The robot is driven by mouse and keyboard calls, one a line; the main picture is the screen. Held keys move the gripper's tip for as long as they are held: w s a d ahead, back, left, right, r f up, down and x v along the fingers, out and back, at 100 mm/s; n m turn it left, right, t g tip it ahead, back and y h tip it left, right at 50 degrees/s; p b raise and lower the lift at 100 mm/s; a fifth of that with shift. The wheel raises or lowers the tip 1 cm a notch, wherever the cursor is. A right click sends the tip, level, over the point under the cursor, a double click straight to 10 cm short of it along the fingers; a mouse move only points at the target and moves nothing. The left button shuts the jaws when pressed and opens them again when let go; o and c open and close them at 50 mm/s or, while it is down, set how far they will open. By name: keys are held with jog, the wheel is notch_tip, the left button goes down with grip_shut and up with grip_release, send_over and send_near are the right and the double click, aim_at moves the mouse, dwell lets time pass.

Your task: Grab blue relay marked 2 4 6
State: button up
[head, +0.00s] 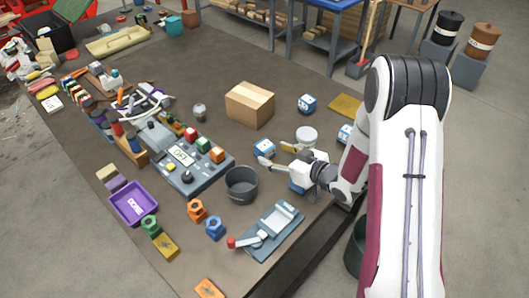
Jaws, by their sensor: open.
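Several blue-and-white relay blocks lie on the right half of the table in the head view. One blue relay (264,148) is just beyond my gripper's fingertips. Another blue relay (307,103) stands farther back, right of the cardboard box. A third blue relay (345,133) is partly hidden by my arm. A blue block (297,188) shows partly under my gripper. The markings are too small to read, so I cannot tell which is 2 4 6. My gripper (273,155) is open, its fingers pointing left, close to the first relay; I cannot tell whether they touch.
A white round container (306,136) stands right behind my gripper. A dark grey bucket (241,186) is in front left of it, and a cardboard box (250,105) behind. A grey control panel (185,158) lies left. A lever device (268,230) sits near the front edge.

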jog(key=shift+x, duration=0.95)
jog(key=c, duration=1.3)
